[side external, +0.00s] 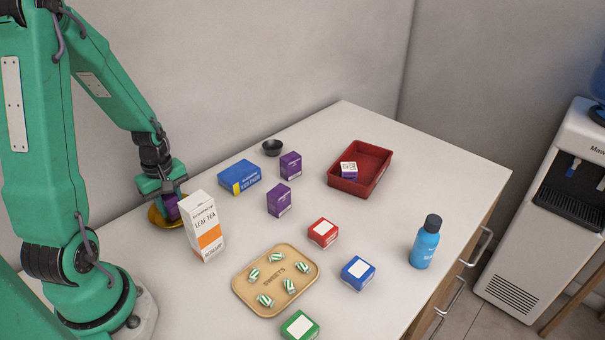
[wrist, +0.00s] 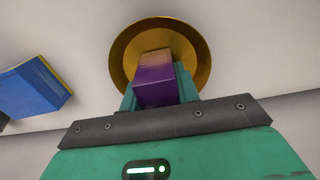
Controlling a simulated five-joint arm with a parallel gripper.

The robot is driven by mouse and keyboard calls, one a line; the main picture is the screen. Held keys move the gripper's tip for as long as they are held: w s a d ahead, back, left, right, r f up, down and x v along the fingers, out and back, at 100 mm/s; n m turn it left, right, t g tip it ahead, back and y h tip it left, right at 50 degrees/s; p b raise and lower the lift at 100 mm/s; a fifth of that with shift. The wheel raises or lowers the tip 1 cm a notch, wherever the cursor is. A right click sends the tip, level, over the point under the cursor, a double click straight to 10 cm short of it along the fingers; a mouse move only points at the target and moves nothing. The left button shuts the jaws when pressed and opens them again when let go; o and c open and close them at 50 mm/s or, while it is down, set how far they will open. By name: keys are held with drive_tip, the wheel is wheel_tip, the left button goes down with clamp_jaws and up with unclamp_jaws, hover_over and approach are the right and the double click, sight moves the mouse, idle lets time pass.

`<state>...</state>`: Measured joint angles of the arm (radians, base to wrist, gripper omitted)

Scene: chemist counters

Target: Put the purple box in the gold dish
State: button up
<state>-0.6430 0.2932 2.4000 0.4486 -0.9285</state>
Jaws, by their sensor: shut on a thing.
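My gripper (wrist: 158,88) is shut on a purple box (wrist: 153,92) and holds it over the gold dish (wrist: 125,55) in the wrist view. In the side external view the held purple box (side external: 171,206) shows below my gripper (side external: 166,195), at the gold dish (side external: 158,219). The white tea carton partly hides the dish there. I cannot tell whether the box touches the dish. Two other purple boxes stand on the counter, one nearer (side external: 279,200) and one farther back (side external: 291,165).
The tea carton (side external: 203,228) stands close right of the dish. A blue box (side external: 239,176) and a dark bowl (side external: 272,147) are behind. A red tray (side external: 371,165), sweets tray (side external: 243,290), small red (side external: 323,232), blue (side external: 357,273) and green (side external: 299,326) boxes and blue bottle (side external: 425,246) stand farther right.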

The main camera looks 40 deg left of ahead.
drive_tip(key=o, duration=1)
drive_tip(key=shift+f, duration=0.15)
drive_tip(key=shift+c, duration=0.2)
drive_tip(key=shift+r, duration=0.2)
drive_tip(key=shift+r, duration=6)
drive_tip(key=d+r+m+t, duration=0.2)
drive_tip(key=d+r+m, duration=0.3)
drive_tip(key=d+m, duration=0.4)
drive_tip(key=s+d+r+m+t, duration=0.1)
drive_tip(key=d+r+m+t, duration=0.2)
drive_tip(key=d+r+m, duration=0.3)
drive_tip(key=shift+s+d+r+m+t, duration=0.3)
drive_tip(key=shift+d+m, duration=1.2)
